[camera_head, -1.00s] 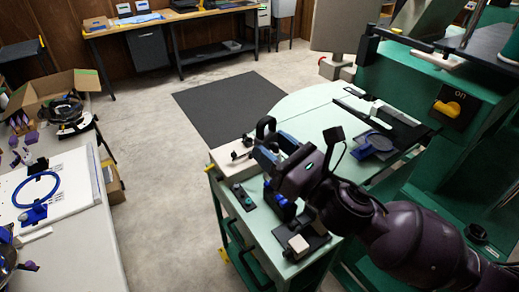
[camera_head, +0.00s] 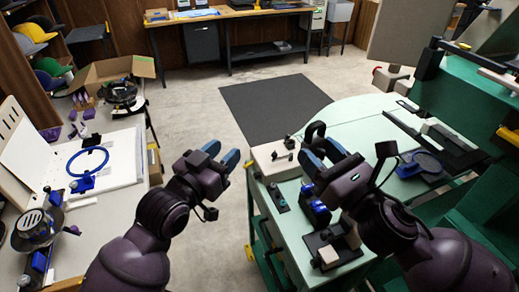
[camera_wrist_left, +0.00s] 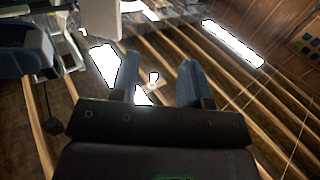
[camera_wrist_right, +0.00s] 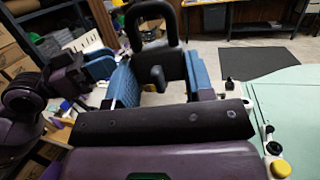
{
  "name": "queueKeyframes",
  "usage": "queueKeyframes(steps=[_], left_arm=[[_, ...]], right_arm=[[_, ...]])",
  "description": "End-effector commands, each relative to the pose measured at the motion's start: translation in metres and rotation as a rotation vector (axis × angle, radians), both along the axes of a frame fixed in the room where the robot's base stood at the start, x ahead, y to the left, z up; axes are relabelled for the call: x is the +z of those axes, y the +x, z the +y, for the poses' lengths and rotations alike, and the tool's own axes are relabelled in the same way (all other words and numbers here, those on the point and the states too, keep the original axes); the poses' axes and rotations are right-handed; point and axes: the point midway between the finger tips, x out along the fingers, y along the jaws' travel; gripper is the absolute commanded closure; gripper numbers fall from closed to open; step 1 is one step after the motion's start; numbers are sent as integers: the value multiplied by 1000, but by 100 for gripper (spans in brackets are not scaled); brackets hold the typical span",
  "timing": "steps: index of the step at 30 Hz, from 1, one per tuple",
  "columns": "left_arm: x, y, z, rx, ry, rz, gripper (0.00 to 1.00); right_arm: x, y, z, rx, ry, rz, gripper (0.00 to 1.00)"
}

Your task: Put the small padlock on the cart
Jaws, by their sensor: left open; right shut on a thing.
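A dark padlock with a thick U-shaped shackle (camera_wrist_right: 150,22) is between the blue fingers of my right gripper (camera_wrist_right: 163,75), which is shut on it. In the head view the padlock (camera_head: 315,131) shows at the tips of my right gripper (camera_head: 324,155), over the cart; its lower body is partly hidden by the fingers. The cart has a pale green top (camera_head: 291,228) and green frame. My left gripper (camera_head: 224,162) is open and empty, left of the cart over the floor. In the left wrist view its fingers (camera_wrist_left: 157,82) stand apart against the ceiling.
A pale block with small dark knobs (camera_head: 270,160) occupies the cart's far left corner. A blue item (camera_head: 314,207) and a black tray are on its near part. A green machine (camera_head: 450,100) stands right. A cluttered table (camera_head: 120,185) is left, with clear floor between.

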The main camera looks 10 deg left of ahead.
Motion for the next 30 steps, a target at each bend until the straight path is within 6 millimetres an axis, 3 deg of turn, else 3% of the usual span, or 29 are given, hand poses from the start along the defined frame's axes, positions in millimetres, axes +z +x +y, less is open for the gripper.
queueKeyframes(steps=[1, 3, 6, 9, 12, 17, 23, 30], left_arm=[[24, -4, -14, -51, -20, -24, 57], [50, -13, -32, -120, -44, -39, 57], [80, -32, -55, -227, -75, -38, 57], [96, -57, -73, -330, -102, -2, 57], [98, -79, -82, -404, -123, 63, 57], [93, -85, -86, -434, -128, 130, 57], [92, -75, -97, -431, -131, 139, 57], [92, -51, -126, -432, -132, 139, 57]], right_arm=[[0, 0, 0, 0, 1, -1, 80], [0, 0, 0, 0, 1, -1, 80], [0, 0, 0, 0, 1, -1, 80], [0, 0, 0, 0, 1, -1, 80], [0, 0, 0, 0, 1, -1, 80], [0, 0, 0, 0, 1, -1, 80], [0, 0, 0, 0, 1, -1, 80], [0, 0, 0, 0, 1, -1, 80]])
